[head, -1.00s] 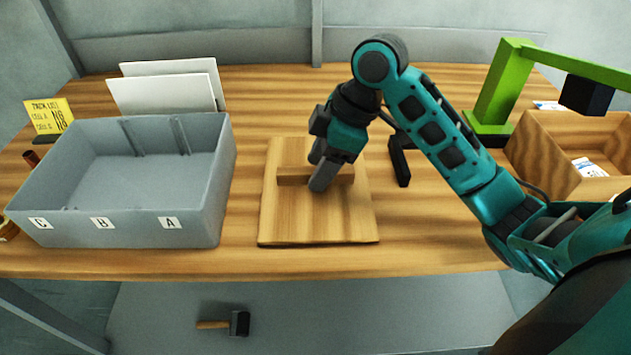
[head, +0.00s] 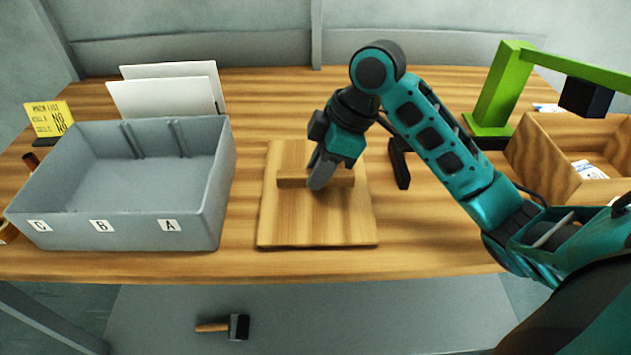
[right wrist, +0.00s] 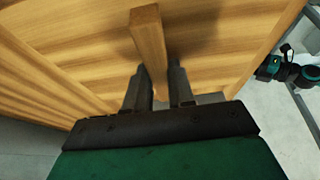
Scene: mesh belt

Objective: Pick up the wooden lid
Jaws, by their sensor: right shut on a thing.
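The wooden lid (head: 318,222) is a flat square board with a raised bar handle (head: 290,181) across it. It lies on the table in the middle of the head view. My right gripper (head: 317,180) is shut on the handle near its middle. In the right wrist view the handle (right wrist: 149,42) runs between the two fingers of the right gripper (right wrist: 160,85), with the lid's board (right wrist: 215,45) behind it. What lies under the lid is hidden.
A grey bin (head: 195,235) labelled C, B and A stands left of the lid. White panels (head: 165,95) stand behind it. A wooden box (head: 540,165) and green stand (head: 495,90) are at right. A black object (head: 399,163) is right of the lid. A hammer (head: 238,326) lies below.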

